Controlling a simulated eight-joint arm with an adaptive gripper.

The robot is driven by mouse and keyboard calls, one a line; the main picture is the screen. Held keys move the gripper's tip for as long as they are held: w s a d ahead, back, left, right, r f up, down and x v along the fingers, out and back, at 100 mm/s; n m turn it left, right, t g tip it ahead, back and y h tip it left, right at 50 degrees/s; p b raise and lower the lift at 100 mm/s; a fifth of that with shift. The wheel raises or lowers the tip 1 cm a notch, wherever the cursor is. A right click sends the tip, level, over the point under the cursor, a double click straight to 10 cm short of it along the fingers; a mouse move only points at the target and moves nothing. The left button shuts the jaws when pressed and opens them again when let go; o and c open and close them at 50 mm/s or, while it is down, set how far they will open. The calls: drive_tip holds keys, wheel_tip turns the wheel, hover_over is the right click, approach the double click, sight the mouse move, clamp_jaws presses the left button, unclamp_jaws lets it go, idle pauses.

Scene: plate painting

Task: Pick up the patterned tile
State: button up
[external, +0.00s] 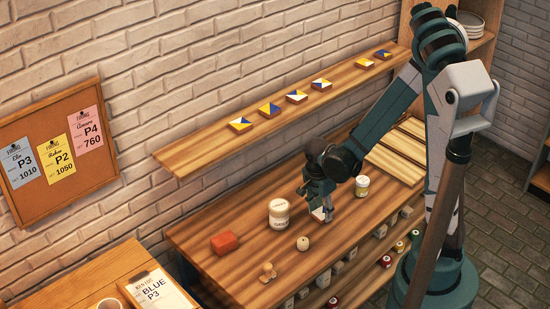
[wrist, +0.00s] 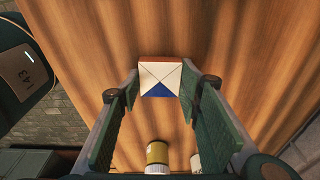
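The patterned tile (wrist: 160,75) has a white face with crossing thin lines, a blue triangle at one edge and a brown side. In the wrist view it sits between my fingertips (wrist: 160,88), which meet its left and right edges with no clear gap, so my gripper looks shut on it. In the external view my gripper (external: 321,208) is low over the wooden worktable, and a small white part of the tile (external: 319,214) shows beneath it. My fingers hide most of it there. I cannot tell whether the tile rests on the table or is just above it.
A cream jar (external: 279,213) and a yellow-labelled jar (external: 362,186) stand on either side of my gripper. A red block (external: 225,243), a small round piece (external: 303,243) and a wooden stamp (external: 268,270) lie nearer the left. Several patterned tiles sit on the wall shelf (external: 215,139).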

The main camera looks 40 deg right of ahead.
sight(322, 213)
drive_tip(key=shift+c, duration=0.7)
wheel_tip(322, 213, up, 10)
drive_tip(key=p, duration=0.2)
drive_tip(key=shift+p, duration=0.35)
